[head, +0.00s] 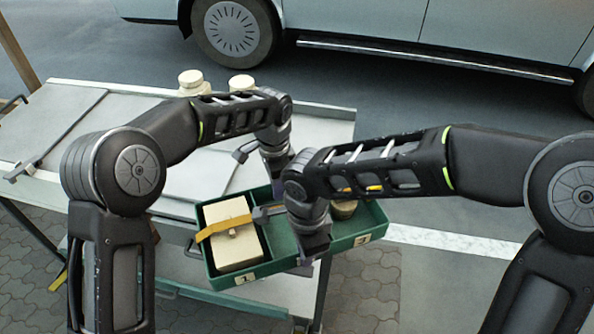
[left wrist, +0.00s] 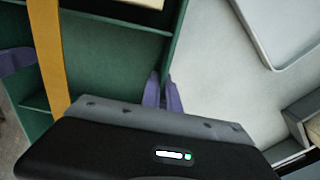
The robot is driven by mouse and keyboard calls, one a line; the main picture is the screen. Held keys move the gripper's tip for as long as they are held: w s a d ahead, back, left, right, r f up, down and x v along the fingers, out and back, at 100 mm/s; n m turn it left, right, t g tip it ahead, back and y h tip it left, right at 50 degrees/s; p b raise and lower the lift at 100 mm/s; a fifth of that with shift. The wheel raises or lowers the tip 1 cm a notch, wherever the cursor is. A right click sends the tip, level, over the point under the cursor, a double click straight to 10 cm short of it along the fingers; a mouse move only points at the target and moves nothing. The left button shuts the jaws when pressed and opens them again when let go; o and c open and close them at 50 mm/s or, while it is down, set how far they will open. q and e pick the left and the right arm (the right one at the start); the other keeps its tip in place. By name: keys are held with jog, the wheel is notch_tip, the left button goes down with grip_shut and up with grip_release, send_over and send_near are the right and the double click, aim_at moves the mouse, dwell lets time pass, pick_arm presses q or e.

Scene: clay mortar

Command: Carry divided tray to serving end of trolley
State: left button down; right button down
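The green divided tray (head: 361,239) holds a cream block (head: 232,250) under a yellow strap in its left compartment. A round pale thing (head: 344,208) sits in the right part, partly hidden by my right arm. Number labels mark the near wall. The tray reaches past the trolley's right edge. My left gripper (head: 276,186) is at the far wall; in the left wrist view its purple fingers (left wrist: 163,92) are close together on the wall of the tray (left wrist: 120,60). My right gripper (head: 311,256) is at the middle of the near wall and appears shut on it; its fingertips are mostly hidden.
The grey trolley (head: 190,178) stretches to the left, with a raised panel and a dark handle bar. Two cream jars (head: 190,80) stand at its far edge. A parked van (head: 430,40) is behind. Open pavement lies at right.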

pick_arm(q)
jog(key=shift+f+b, duration=0.3)
jog(key=shift+f, duration=0.25)
pick_arm(e)
jog(key=shift+f, duration=0.6)
pick_arm(q)
jog(key=c, duration=2.1)
grip_release()
jog(key=shift+f, duration=0.15)
pick_arm(e)
jog(key=c, duration=2.1)
grip_release()
jog(key=shift+f, duration=0.15)
pick_arm(q)
jog(key=shift+o, duration=0.9)
pick_arm(e)
jog(key=shift+o, duration=0.9)
pick_arm(q)
jog(key=o, duration=0.3)
pick_arm(e)
jog(key=o, duration=0.3)
pick_arm(q)
jog(key=shift+r, duration=0.2)
notch_tip(320, 180, up, 12)
pick_arm(e)
jog(key=shift+r, duration=0.2)
notch_tip(320, 180, up, 12)
